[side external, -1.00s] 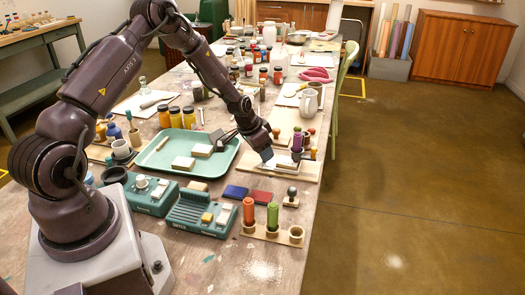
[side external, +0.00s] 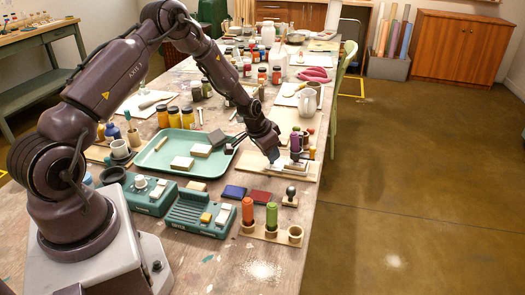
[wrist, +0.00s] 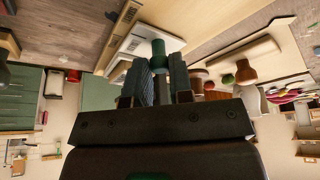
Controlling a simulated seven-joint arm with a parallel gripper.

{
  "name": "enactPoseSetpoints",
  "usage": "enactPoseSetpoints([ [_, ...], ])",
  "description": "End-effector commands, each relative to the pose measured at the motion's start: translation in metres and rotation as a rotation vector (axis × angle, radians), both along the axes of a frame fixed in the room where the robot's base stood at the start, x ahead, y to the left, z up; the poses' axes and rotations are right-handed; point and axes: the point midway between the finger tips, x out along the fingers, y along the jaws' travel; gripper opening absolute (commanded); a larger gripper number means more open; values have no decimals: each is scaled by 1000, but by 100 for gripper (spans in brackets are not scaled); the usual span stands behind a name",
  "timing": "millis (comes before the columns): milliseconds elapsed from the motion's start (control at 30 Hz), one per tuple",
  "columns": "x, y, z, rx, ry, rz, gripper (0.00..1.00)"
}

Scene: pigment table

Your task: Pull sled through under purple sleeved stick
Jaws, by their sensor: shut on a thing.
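The low, pale sled (side external: 291,164) sits on a light wooden board (side external: 307,172) at the table's right edge in the side view. Purple-sleeved uprights (side external: 295,142) stand just right of my gripper (side external: 273,159). My gripper is down at the left end of the sled, fingers shut. In the wrist view, a teal cylindrical peg (wrist: 158,52) shows at my fingertips (wrist: 161,75), beside a white, layered slab (wrist: 137,38). The fingers hide the exact contact. I cannot tell how far the sled lies under the purple-sleeved stick.
A green tray (side external: 150,166) with pale blocks lies to the left. Red and blue ink pads (side external: 234,192), a stamp (side external: 290,195) and a holder with orange and green rolls (side external: 271,216) are in front. A white jug (side external: 307,102) stands behind. The floor to the right is clear.

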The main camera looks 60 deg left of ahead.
Motion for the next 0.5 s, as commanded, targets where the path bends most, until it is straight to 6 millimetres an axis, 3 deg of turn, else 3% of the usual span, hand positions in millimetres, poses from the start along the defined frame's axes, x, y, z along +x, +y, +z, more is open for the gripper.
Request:
enactPoseSetpoints([
  [167,11,-11,0,3,-3,-1,0],
  [467,13,-12,0,2,-3,1,0],
  [500,13,-12,0,2,-4,1,23],
])
